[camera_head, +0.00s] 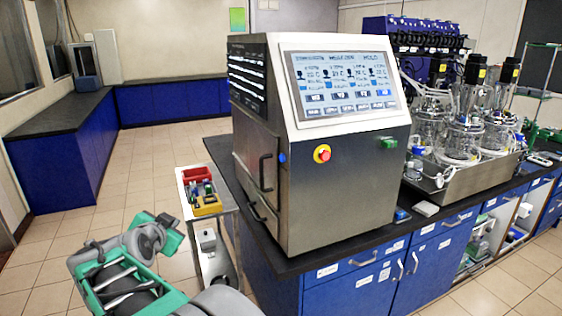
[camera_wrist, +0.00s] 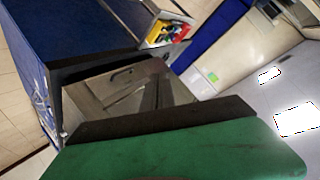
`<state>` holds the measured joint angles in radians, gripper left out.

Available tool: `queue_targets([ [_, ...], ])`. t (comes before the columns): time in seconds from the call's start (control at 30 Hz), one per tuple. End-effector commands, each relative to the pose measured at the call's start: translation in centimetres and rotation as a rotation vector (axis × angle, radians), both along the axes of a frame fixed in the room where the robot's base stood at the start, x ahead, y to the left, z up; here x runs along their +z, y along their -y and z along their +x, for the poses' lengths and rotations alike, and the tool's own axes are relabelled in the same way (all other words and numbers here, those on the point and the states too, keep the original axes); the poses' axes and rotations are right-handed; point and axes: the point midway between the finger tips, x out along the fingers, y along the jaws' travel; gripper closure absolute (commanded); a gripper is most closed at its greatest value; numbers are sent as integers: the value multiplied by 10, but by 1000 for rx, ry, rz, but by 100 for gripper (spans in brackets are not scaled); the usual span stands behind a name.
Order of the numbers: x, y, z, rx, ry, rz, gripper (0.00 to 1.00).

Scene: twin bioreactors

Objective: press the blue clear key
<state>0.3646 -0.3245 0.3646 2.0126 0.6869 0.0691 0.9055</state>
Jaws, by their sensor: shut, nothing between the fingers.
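The grey controller cabinet (camera_head: 345,190) stands on the dark bench, with a sloped lit touchscreen (camera_head: 345,85) at its top. A row of dark blue on-screen keys runs along the screen's bottom, too small to read. A small round blue button (camera_head: 282,158) sits at the cabinet's front left edge. I cannot tell which of these is the clear key. My gripper (camera_wrist: 165,118) shows as a green and black body across the bottom of the wrist view, shut and empty. My arm is low at the left in the head view, apart from the cabinet.
A red stop button (camera_head: 322,153) and a green switch (camera_head: 388,142) are on the cabinet front. A trolley (camera_head: 226,203) with red and yellow bins stands left of the bench. Glass bioreactors (camera_head: 460,135) stand in a metal tray at right. Floor is clear at left.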

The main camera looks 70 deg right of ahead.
Motion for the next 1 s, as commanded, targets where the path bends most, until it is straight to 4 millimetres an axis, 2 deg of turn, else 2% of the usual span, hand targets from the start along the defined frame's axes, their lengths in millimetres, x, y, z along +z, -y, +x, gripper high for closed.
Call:
queue_targets([
  [0.03, 9, 30, -11, -94, 72, -49, 100],
  [0.1, 29, 70, -32, -222, 194, -140, 100],
  [0.2, 58, 114, -65, -359, 353, -288, 100],
  [0.3, 83, 141, -93, -437, 474, -425, 100],
  [0.4, 99, 153, -110, -465, 547, -517, 100],
  [0.5, 107, 156, -116, -471, 575, -550, 100],
  [0.8, 108, 156, -116, -470, 575, -550, 100],
  [1.0, 113, 169, -129, -473, 572, -550, 100],
])
